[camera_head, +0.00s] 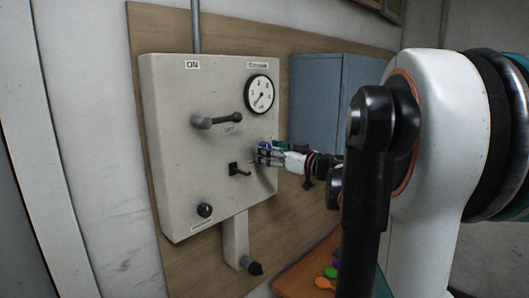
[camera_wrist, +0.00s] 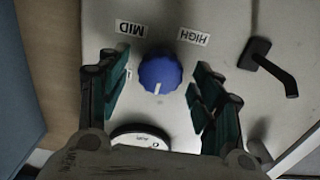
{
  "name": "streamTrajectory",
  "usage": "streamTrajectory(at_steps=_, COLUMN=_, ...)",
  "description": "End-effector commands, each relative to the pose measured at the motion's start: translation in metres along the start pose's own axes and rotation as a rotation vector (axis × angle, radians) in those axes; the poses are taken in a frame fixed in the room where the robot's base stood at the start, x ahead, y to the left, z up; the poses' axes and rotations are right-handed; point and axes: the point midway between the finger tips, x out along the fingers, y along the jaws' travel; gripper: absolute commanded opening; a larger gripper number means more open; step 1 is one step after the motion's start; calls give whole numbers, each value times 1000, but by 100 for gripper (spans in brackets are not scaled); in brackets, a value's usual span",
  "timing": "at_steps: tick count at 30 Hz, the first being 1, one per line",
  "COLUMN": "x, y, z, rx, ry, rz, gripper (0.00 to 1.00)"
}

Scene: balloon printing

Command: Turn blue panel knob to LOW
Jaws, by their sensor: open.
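The blue knob (camera_wrist: 160,72) is on the light grey panel (camera_head: 185,140). Its white pointer mark faces the bottom of the wrist view. A MID label (camera_wrist: 130,28) is at its upper left and a HIGH label (camera_wrist: 193,37) at its upper right. A third label at the left is mostly hidden behind a finger; I cannot read it. My gripper (camera_wrist: 157,80) is open, with its green-padded fingers on either side of the knob and visible gaps to it. In the head view my gripper (camera_head: 266,154) is at the panel's right side, largely covering the knob.
A black lever (camera_wrist: 268,62) sticks out near the knob; it also shows in the head view (camera_head: 238,170). A round gauge (camera_head: 259,94), a grey handle (camera_head: 215,121) and a black knob (camera_head: 204,210) are on the panel. A blue-grey cabinet (camera_head: 325,100) stands right.

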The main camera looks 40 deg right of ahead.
Motion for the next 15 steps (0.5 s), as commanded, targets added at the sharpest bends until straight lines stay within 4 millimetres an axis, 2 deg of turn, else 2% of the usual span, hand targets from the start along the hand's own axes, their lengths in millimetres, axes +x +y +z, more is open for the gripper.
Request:
streamTrajectory(at_steps=4, x=9, y=0, z=0, rx=0, ry=0, rz=-1, gripper=60)
streamTrajectory(at_steps=12, x=10, y=0, z=0, rx=0, ry=0, rz=0, gripper=60)
streamTrajectory(at_steps=13, x=10, y=0, z=0, rx=0, ry=0, rz=0, gripper=57)
streamTrajectory(at_steps=15, x=10, y=0, z=0, rx=0, ry=0, rz=0, gripper=42)
